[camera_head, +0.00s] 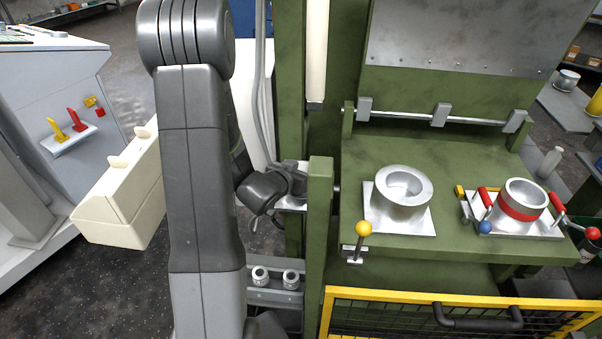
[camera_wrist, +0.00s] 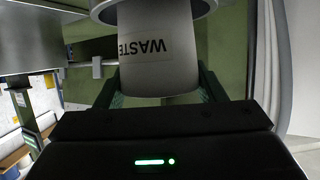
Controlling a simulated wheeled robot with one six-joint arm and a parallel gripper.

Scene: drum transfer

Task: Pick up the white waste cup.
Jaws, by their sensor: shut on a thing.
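The white waste cup (camera_wrist: 158,68) fills the upper middle of the wrist view. Its label reads WASTE and appears upside down in the picture. My gripper (camera_wrist: 158,92) is shut on it, with one dark green finger on each side of its wall. A wide grey metal rim or collar (camera_wrist: 205,6) shows at the cup's end at the top edge; I cannot tell whether it belongs to the cup. In the head view neither the cup nor my fingertips can be made out, as my arm covers that area.
A green machine bench (camera_head: 460,165) holds a silver ring fitting (camera_head: 403,190) and a red-banded clamp fitting (camera_head: 520,200). A yellow-framed mesh guard (camera_head: 460,300) stands in front. Two small metal pieces (camera_head: 291,279) sit on a low ledge. A cream box (camera_head: 120,200) is at left.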

